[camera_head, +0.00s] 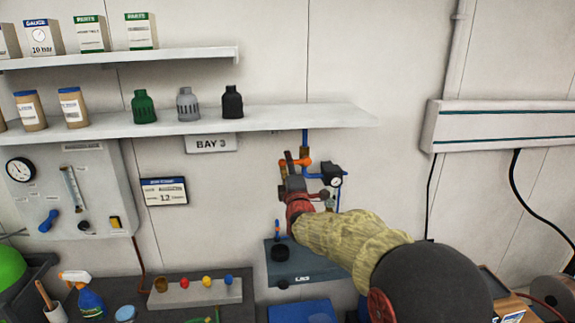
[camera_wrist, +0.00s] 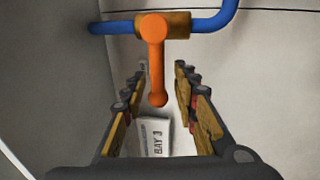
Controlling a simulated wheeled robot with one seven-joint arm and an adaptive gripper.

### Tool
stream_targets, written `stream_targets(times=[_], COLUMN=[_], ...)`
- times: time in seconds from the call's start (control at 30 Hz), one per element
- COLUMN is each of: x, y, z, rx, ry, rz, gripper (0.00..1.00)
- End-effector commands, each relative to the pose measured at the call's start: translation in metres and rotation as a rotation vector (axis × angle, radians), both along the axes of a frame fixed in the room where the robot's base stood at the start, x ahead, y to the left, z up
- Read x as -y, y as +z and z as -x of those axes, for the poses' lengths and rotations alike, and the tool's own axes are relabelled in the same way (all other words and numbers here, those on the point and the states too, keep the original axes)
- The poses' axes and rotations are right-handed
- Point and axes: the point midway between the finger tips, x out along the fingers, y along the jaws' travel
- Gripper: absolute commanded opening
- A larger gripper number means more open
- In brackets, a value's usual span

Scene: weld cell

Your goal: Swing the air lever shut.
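The air lever (camera_wrist: 157,62) is orange with a rounded end, on a brass valve body (camera_wrist: 178,22) in a blue pipe (camera_wrist: 118,27). In the head view the lever (camera_head: 304,162) shows on the wall below the lower shelf, partly behind my gripper (camera_head: 289,162). In the wrist view my gripper (camera_wrist: 161,85) is open, with wood-coloured finger pads on either side of the lever's free end. Gaps show on both sides, so I see no contact. The valve is largely hidden by my gripper in the head view.
A regulator with a gauge (camera_head: 336,181) sits close to the right of my gripper. Wall to the left is mostly clear.

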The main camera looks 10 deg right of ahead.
Motion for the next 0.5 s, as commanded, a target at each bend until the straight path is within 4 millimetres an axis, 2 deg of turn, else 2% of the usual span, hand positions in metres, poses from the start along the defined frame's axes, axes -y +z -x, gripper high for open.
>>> stream_targets(times=[0.17,0.5], x=[0.0,0.0], y=[-0.003,-0.016], z=[0.021,0.084], rx=[0.0,0.0], ry=[0.0,0.001], rz=[0.0,0.0], gripper=[0.29,0.29])
